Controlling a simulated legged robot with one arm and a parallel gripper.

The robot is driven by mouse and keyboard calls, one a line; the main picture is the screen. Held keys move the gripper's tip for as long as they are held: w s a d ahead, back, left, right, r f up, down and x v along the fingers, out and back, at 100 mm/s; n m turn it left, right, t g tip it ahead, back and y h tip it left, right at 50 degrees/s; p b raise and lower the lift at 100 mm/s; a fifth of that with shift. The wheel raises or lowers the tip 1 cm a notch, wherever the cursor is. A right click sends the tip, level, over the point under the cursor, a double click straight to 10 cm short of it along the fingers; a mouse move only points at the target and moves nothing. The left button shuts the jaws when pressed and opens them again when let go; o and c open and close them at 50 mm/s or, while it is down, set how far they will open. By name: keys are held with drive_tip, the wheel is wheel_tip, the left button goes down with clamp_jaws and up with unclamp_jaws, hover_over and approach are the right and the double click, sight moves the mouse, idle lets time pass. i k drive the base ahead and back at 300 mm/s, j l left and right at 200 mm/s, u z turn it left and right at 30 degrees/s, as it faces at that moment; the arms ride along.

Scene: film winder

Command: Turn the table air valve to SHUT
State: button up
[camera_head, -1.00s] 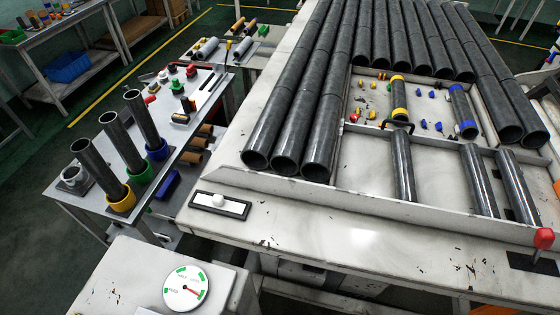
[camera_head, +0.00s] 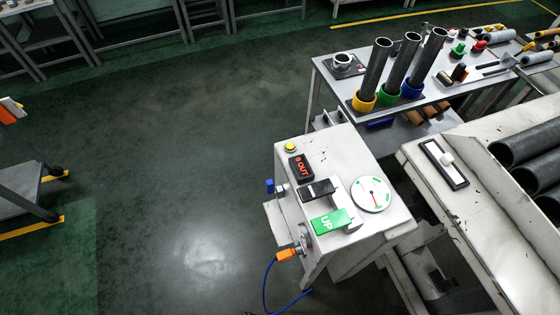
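No part labelled as the table air valve or SHUT can be read. A white control cabinet (camera_head: 350,255) stands mid-view. A blue knob (camera_head: 270,186) sticks out of its left side. Lower on that side, an orange fitting (camera_head: 287,254) joins a blue hose (camera_head: 266,285), beside a small round part. On top are a round dial (camera_head: 371,194) with a red needle and green marks, a green plate marked UP (camera_head: 331,222), a black switch (camera_head: 317,190), a display with red characters (camera_head: 300,167) and a yellow button (camera_head: 290,148). My gripper is not in view.
The white table (camera_head: 480,215) with dark tubes (camera_head: 530,150) and a slider (camera_head: 445,165) is at right. A grey bench (camera_head: 340,85) with upright tubes stands behind the cabinet. Open floor (camera_head: 170,170) lies left of the cabinet. A cart (camera_head: 20,190) is at the left edge.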

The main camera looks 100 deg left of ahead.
sight(271, 186)
drive_tip(key=u, duration=3.5)
drive_tip(key=i+j, duration=0.15)
drive_tip(key=j, duration=0.15)
drive_tip(key=i+j+z, duration=0.1)
drive_tip(key=i+j, duration=0.2)
drive_tip(key=j, duration=0.25)
